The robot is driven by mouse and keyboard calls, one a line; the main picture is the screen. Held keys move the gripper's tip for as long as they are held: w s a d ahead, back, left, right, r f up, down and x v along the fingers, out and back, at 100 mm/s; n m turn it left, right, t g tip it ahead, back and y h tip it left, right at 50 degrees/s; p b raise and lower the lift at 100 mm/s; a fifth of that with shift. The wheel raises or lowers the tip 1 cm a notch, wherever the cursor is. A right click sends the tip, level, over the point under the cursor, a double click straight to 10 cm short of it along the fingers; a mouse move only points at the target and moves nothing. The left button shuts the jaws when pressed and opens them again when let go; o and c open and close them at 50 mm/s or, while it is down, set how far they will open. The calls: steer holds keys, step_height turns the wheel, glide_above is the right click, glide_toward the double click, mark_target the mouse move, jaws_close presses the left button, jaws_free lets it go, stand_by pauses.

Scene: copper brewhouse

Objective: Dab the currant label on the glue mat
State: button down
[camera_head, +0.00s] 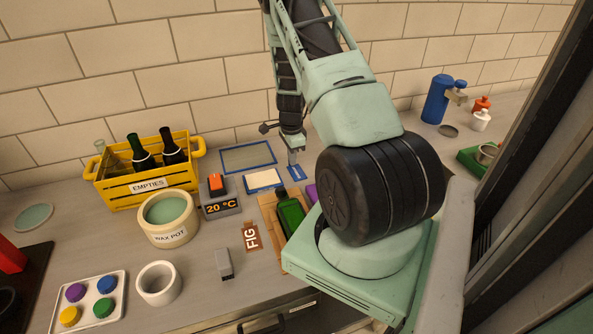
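My gripper (293,158) points down near the back of the counter, small and partly dark in this view. A small blue label (296,174) with faint light marks is right at its fingertips; I cannot read it or tell whether it is held or lying on the counter. Whether the fingers are open or shut is too small to see. A grey mat with a blue border (248,158), which looks like the glue mat, lies to the left of my gripper by the wall. A pale blue-edged pad (263,180) lies in front of that mat.
A green bottle (291,213) lies on a wooden cradle, with a purple thing (312,193) beside it. A brown FIG label (251,237), a 20 °C box (221,207), the wax pot (168,218) and a yellow EMPTIES crate (150,188) stand left. A blue bottle (437,98) stands at right.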

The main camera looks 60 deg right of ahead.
steer(key=shift+w+d+r+p, duration=0.2)
steer(key=shift+r+p, duration=0.4)
steer(key=shift+r, duration=0.3)
steer(key=shift+w+d+r+p, duration=0.1)
steer(key=shift+w+r+p, duration=0.1)
steer(key=shift+r+p, duration=0.55)
stand_by(0.6)
steer(key=shift+r, duration=0.15)
step_height(320, 180, up, 5)
steer(key=p, duration=0.3)
stand_by(0.4)
steer(key=w+a+r+p, duration=0.2)
steer(key=w+a, duration=0.4)
steer(key=a, duration=0.3)
steer(key=shift+a+r+m+p, duration=0.25)
steer(key=shift+r+m+p, duration=0.1)
steer(key=shift+p, duration=0.35)
steer(key=shift+f, duration=0.1)
step_height(320, 180, down, 9)
steer(key=b, duration=0.6)
steer(key=shift+f+b, duration=0.1)
steer(key=shift+b, duration=0.3)
